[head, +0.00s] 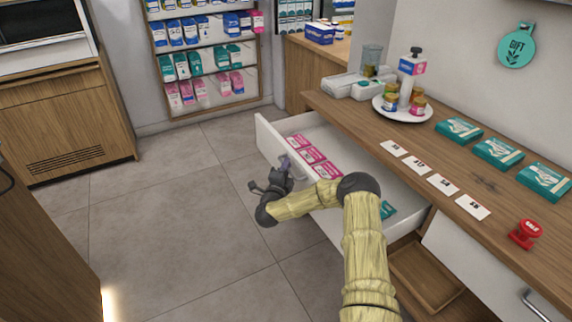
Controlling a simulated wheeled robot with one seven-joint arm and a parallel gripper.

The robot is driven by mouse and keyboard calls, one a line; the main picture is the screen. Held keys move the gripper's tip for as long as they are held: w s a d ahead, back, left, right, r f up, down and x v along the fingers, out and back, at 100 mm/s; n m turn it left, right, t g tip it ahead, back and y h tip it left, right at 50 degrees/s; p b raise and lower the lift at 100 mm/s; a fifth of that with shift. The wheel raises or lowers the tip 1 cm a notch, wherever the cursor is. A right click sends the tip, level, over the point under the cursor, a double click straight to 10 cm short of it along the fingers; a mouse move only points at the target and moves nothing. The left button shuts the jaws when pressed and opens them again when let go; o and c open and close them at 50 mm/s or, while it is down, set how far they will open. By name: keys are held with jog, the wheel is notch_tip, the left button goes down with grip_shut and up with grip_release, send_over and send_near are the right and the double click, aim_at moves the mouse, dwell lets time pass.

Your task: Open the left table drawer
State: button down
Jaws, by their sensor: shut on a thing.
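The left table drawer (262,141) is pulled out from under the wooden counter (368,122). It is white and open to the left, with several pink-and-white packs (312,154) lying inside and a teal pack (387,210) near its right end. My gripper (285,170) is at the outside of the drawer's front panel, shut on the handle, which is mostly hidden by the fingers. My arm crosses over the drawer and hides part of its inside and its front.
A second white drawer (478,262) with a metal handle sits closed at the right. A wooden tray (425,272) lies below. The counter top holds teal boxes (499,152), white cards, a red stamp (525,233) and a round white tray (402,115). Grey floor (190,210) is clear at the left.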

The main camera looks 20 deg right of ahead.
jog(key=shift+s+a+f, duration=0.15)
jog(key=shift+a, duration=0.3)
jog(key=c, duration=1.8)
grip_release()
jog(key=shift+o, duration=0.2)
jog(key=shift+a, duration=0.1)
jog(key=b+v, duration=0.4)
jog(key=v, duration=1.3)
jog(key=shift+s, duration=0.1)
